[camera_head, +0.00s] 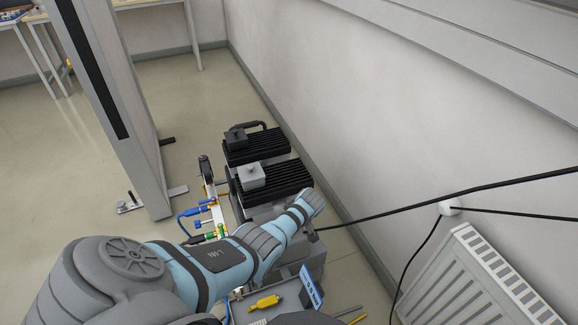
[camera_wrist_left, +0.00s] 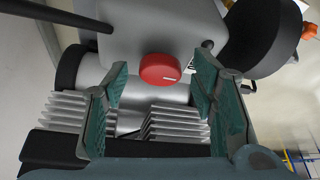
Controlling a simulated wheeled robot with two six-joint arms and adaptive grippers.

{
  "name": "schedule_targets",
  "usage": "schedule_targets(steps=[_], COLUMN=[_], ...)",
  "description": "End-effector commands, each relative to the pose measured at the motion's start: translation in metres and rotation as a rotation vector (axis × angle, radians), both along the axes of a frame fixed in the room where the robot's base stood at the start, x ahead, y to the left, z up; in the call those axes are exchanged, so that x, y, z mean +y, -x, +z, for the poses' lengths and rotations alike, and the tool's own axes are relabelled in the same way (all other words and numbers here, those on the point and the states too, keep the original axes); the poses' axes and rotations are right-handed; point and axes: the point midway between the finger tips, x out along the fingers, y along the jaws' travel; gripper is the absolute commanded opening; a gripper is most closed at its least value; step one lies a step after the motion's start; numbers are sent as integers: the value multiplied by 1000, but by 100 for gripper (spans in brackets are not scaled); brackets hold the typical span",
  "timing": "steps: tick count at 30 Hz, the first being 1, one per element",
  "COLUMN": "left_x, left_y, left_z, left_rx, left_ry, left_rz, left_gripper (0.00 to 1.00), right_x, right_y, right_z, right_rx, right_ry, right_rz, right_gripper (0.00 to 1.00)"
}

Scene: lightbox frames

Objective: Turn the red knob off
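The red knob (camera_wrist_left: 160,69) sits on a light grey housing (camera_wrist_left: 135,35) in the left wrist view. A short white mark shows on its face, near its lower right edge. My left gripper (camera_wrist_left: 162,95) is open, with one teal-padded finger on each side of the knob in the picture. The fingers look apart from the knob, and nothing is between the pads. In the head view my left arm reaches from the lower left toward the machines by the wall. It hides the knob there, and the fingertips cannot be made out. My right gripper is not in view.
Black-finned machines (camera_head: 274,178) stand along the wall. Blue and green fittings (camera_head: 205,222) lie beside them. A black cable (camera_head: 430,200) crosses to the wall, above a white radiator (camera_head: 485,280). A grey upright panel (camera_head: 120,110) stands left.

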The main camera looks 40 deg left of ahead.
Motion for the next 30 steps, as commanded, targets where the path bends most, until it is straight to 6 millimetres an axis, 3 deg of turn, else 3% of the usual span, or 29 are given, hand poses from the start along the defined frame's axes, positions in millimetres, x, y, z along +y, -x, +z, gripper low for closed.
schedule_targets(steps=[8, 11, 21, 30], left_x=[-3, -9, -41, -45], left_y=[0, 1, 8, 10], left_z=[6, 20, 99, 111], left_rx=[-2, -3, -2, 1], left_ry=[-1, 1, 1, 0], left_rz=[-2, -1, -1, -1], left_gripper=[52, 52, 52, 52], right_x=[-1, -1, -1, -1], right_y=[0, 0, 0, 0], right_z=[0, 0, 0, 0], right_rx=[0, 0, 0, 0], right_ry=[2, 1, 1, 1], right_rz=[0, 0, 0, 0], right_gripper=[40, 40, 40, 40])
